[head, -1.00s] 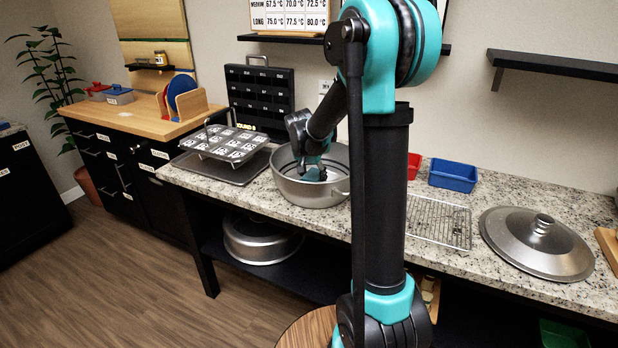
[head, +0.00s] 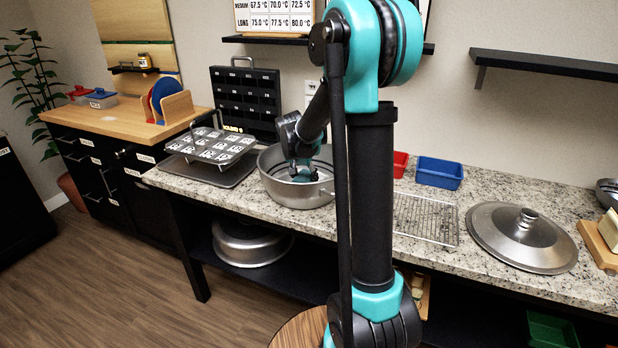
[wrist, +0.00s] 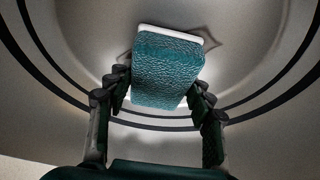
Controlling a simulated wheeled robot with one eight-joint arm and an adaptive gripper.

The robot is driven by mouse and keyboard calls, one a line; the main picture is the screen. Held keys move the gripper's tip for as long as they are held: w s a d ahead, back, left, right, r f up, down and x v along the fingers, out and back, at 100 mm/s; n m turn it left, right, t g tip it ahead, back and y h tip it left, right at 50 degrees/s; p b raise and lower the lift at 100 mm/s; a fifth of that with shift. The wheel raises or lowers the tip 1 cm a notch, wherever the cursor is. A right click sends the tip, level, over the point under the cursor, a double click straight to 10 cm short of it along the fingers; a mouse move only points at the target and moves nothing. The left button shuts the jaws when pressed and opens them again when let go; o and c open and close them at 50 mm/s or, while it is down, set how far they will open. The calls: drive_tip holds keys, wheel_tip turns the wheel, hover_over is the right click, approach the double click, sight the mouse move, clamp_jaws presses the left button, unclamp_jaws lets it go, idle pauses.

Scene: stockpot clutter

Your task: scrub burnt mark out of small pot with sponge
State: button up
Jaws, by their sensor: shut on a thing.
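The small pot (head: 312,197) is a grey metal pot on the granite counter, near the middle of the head view. My gripper (head: 301,170) reaches down inside it. In the wrist view my gripper (wrist: 158,88) is shut on a teal sponge (wrist: 165,72) with a white layer at its far edge. The sponge also shows as a small teal patch in the head view (head: 302,177). Dark curved bands ring the pot's interior in the wrist view, with thin dark outlines beside the sponge.
A muffin tin (head: 212,146) stands left of the pot, before a black organizer (head: 245,105). To the right are a red bin (head: 400,164), a blue bin (head: 439,173), a wire rack (head: 425,220) and a large lid (head: 522,238). A wall shelf (head: 545,65) hangs above.

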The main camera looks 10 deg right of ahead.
drive_tip(key=shift+a+f, duration=0.2)
drive_tip(key=shift+a, duration=2.15)
drive_tip(key=shift+d+r, duration=0.1)
drive_tip(key=shift+d, duration=3.4)
drive_tip(key=shift+r, duration=2.85)
drive_tip(key=shift+r, duration=1.5)
